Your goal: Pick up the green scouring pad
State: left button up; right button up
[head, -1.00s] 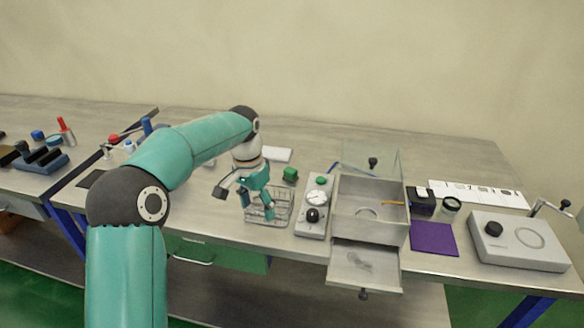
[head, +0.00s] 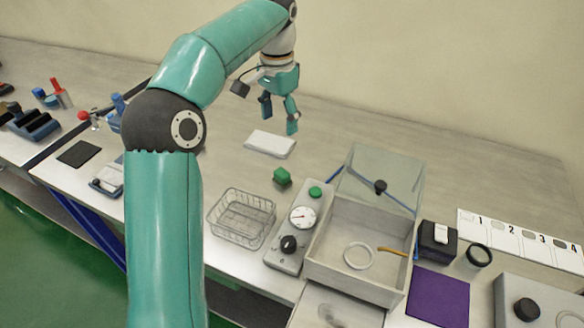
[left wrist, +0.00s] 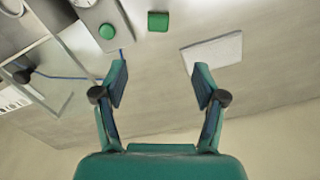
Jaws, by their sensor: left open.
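The green scouring pad (head: 282,177) is a small green block lying on the bench behind the wire basket (head: 241,218). It also shows at the top of the left wrist view (left wrist: 158,21), ahead of the fingers and apart from them. My left gripper (head: 279,114) is open and empty, raised above the back part of the bench, beyond the pad. In the left wrist view its two fingers (left wrist: 160,78) are spread with nothing between them. My right gripper is in neither view.
A white flat block (head: 270,144) lies behind the pad. A control box (head: 291,243) with a gauge and a green button stands at the right of the basket, beside an open metal box (head: 330,262) with a raised clear lid (head: 385,177). A purple mat (head: 438,295) lies farther right.

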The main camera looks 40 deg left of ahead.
pick_arm(q)
jog(key=b, duration=0.2)
send_over(282, 172)
jog(key=f, duration=1)
jog(key=shift+s+a+f, duration=0.15)
jog(key=shift+a+f, duration=0.1)
jog(key=shift+d+f+p, duration=0.15)
jog(key=shift+f+p, duration=0.1)
jog(key=shift+f, duration=1.25)
jog(key=shift+d+f+p, duration=0.1)
jog(key=shift+f+p, duration=0.1)
jog(key=shift+f, duration=1.3)
jog(key=c, duration=1.3)
grip_shut()
jog(key=shift+r, duration=0.15)
jog(key=shift+r, duration=0.55)
notch_tip(282, 172, up, 19)
jog(key=p, duration=0.2)
jog(key=shift+f+p, duration=0.15)
jog(key=shift+p, duration=0.15)
